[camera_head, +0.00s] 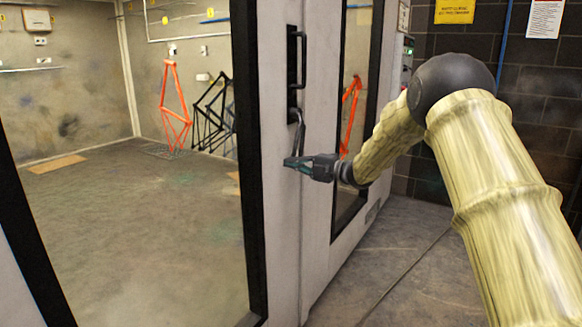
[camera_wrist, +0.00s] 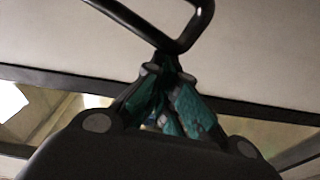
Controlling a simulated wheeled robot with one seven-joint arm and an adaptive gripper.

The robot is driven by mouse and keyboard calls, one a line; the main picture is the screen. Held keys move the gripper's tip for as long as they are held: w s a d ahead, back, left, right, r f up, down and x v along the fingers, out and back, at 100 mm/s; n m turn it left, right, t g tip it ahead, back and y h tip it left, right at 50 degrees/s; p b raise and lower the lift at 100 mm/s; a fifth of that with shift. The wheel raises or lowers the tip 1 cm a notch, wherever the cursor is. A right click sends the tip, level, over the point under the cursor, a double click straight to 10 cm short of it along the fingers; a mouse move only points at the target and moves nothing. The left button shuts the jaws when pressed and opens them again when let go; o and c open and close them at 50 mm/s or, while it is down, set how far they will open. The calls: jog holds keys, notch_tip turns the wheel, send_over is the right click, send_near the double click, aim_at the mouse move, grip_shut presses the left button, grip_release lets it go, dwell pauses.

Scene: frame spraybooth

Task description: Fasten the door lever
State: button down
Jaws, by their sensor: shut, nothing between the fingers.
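The dark door lever (camera_head: 296,132) is on the pale door post, below a black pull handle (camera_head: 296,57). It hangs downward, its lower end close to my fingers. My gripper (camera_head: 290,162) is at the lever's lower end, its fingers pointing left across the post. In the wrist view, a bent black bar (camera_wrist: 165,35) crosses just beyond my fingertips (camera_wrist: 172,72). The fingers are together with nothing between them. I cannot tell whether they touch the bar.
The pale door post (camera_head: 312,225) stands beside a large black-edged window (camera_head: 252,170). Behind the glass are a red bike frame (camera_head: 173,105) and a black one (camera_head: 212,112). A narrow window (camera_head: 352,110) is right of the post. The grey floor (camera_head: 400,265) in front is clear.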

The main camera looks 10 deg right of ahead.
jog(key=shift+w+d, duration=0.1)
jog(key=shift+d, duration=0.05)
dwell(0.4)
jog(key=s+d, duration=0.4)
jog(key=s, duration=0.4)
jog(key=shift+d+r+b, duration=0.15)
jog(key=shift+d+b, duration=0.15)
jog(key=shift+b, duration=0.15)
